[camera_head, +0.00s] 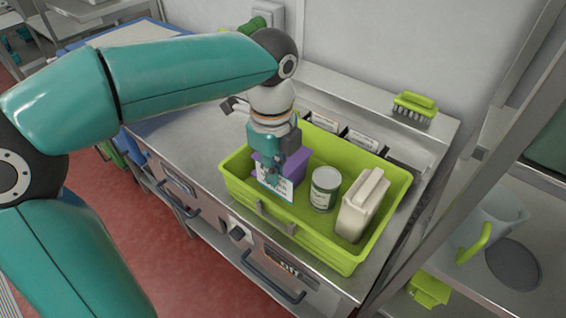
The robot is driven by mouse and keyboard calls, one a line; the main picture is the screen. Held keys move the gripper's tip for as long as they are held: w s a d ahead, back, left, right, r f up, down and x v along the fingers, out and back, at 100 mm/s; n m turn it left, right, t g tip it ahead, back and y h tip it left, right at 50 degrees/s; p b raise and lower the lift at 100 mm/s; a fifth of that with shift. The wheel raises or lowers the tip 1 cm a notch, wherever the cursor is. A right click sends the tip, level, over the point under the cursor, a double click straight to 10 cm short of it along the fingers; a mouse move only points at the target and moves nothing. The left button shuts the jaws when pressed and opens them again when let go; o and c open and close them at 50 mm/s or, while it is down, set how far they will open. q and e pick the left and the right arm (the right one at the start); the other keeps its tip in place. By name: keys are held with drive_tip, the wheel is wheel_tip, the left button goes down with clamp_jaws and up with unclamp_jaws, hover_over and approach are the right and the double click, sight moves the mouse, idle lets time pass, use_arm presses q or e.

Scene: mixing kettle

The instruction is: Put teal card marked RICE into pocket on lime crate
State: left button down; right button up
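The lime crate (327,247) stands on the steel counter. A grey pocket (268,216) is fixed on its front wall. My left gripper (280,176) points down over the crate's front left part. A pale card with a teal edge (274,188) hangs at its fingertips, and the fingers appear closed on it. The card's print is too small to read. The card is above and slightly right of the pocket; whether its lower edge touches the crate's rim I cannot tell. My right gripper is not in view.
The crate holds a purple container (264,172) behind the card, a can (325,188) and a white jug (362,204). Labelled cards (362,140) stand in a rack behind. A green brush (415,106) lies at the back. The counter left of the crate is clear.

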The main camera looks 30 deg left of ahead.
sight(274, 192)
use_arm(q)
drive_tip(key=shift+d+f+b, duration=0.1)
drive_tip(key=shift+f+b, duration=2.4)
drive_tip(key=shift+f, duration=0.2)
drive_tip(key=shift+r, duration=0.1)
drive_tip(key=shift+s+f, duration=0.1)
drive_tip(key=shift+f, duration=0.1)
drive_tip(key=shift+f, duration=0.1)
drive_tip(key=shift+f, duration=0.15)
drive_tip(key=shift+f+b, duration=1.5)
drive_tip(key=shift+f, duration=0.6)
drive_tip(key=shift+f, duration=0.2)
